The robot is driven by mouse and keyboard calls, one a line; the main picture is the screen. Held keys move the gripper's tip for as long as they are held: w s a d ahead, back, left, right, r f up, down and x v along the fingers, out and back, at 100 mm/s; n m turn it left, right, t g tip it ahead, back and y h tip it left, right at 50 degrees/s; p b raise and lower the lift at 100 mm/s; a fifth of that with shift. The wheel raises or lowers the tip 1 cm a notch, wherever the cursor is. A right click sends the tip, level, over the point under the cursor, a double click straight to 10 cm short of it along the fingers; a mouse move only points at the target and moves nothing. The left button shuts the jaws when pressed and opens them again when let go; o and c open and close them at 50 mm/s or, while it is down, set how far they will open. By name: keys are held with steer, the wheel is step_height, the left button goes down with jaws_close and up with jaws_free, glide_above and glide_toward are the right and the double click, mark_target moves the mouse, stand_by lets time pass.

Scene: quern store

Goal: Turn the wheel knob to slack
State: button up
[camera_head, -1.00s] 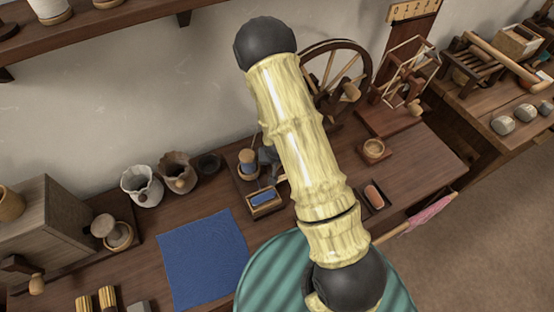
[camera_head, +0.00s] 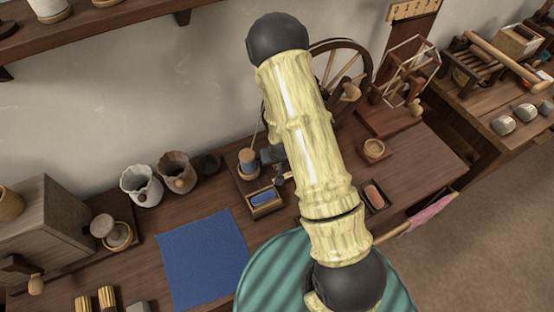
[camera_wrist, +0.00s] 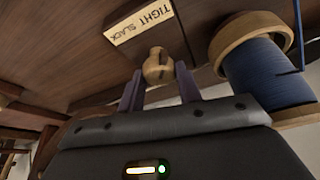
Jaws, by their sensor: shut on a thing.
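The wooden wheel knob (camera_wrist: 157,66) shows in the wrist view, between the two fingers of my gripper (camera_wrist: 159,80), which is shut on it. A pale label (camera_wrist: 140,22) beside it reads TIGHT and SLACK, with TIGHT further right. I cannot tell which word the knob points to. In the head view the spinning wheel (camera_head: 366,66) stands at the back of the table, partly hidden behind my arm. The knob does not show clearly there; my dark gripper (camera_head: 273,156) is partly covered by my arm.
A blue spool (camera_wrist: 262,75) stands close to the right of my gripper in the wrist view. A small box with a blue piece (camera_head: 263,201), a blue cloth (camera_head: 200,258) and grey and brown pots (camera_head: 141,186) are on the table. A wooden yarn winder (camera_head: 405,75) stands at the right.

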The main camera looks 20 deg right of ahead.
steer(key=n+y, duration=0.1)
steer(key=n, duration=0.2)
steer(key=shift+d, duration=0.1)
steer(key=n+p, duration=0.1)
steer(key=n, duration=0.1)
steer(key=n+y+p, duration=0.1)
steer(key=n, duration=0.1)
steer(key=shift+d+r+y, duration=0.1)
steer(key=shift+r+y, duration=0.1)
steer(key=shift+y, duration=0.1)
steer(key=n+g+y+p, duration=0.1)
steer(key=n+p, duration=0.2)
steer(key=shift+w, duration=0.1)
steer(key=shift+d+f+n+g+p, duration=0.15)
steer(key=shift+n+g+p, duration=0.35)
steer(key=shift+n+p, duration=0.4)
steer(key=o, duration=1)
steer(key=p+v, duration=0.3)
steer(key=v, duration=1.4)
steer(key=shift+d, duration=0.25)
